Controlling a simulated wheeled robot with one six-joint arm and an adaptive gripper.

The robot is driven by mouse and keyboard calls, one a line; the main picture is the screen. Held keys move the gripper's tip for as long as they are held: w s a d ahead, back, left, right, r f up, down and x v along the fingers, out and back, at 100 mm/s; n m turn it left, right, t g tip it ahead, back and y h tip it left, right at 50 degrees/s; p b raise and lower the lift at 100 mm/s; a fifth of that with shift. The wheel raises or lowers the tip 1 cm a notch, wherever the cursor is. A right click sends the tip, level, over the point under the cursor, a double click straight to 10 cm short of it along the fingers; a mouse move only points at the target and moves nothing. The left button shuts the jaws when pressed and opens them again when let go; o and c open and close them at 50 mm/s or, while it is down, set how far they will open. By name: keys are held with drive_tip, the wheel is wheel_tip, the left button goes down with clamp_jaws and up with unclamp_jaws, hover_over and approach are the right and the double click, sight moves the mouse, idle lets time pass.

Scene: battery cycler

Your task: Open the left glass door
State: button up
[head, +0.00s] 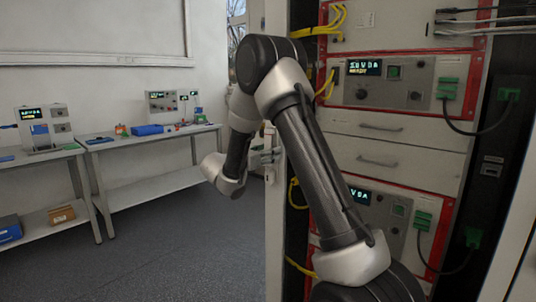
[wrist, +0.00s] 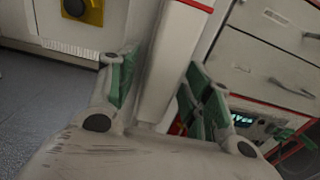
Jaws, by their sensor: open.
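The tall cabinet's left side shows in the head view as a pale upright edge (head: 275,230). I cannot tell whether this edge is the left glass door's frame or the cabinet's side; no glass pane is clear. My gripper (head: 264,156) is beside this edge, partly hidden behind my arm. In the wrist view my gripper (wrist: 160,66) is open, with green pads on its fingers. A pale upright bar (wrist: 170,70) stands between the fingers. Whether the pads touch it is unclear.
Red-framed instrument modules (head: 385,82) and pale drawers (head: 385,160) fill the cabinet, with yellow and black cables at its sides. Two benches with devices (head: 150,140) stand along the left wall. The grey floor (head: 170,250) left of the cabinet is clear.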

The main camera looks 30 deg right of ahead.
clamp_jaws()
drive_tip(key=a+y, duration=0.1)
drive_tip(key=a+r+g+y, duration=0.1)
drive_tip(key=y, duration=0.1)
drive_tip(key=s+a+y, duration=0.1)
drive_tip(key=shift+r+g+y, duration=0.25)
drive_tip(key=shift+g+y, duration=0.15)
idle(0.3)
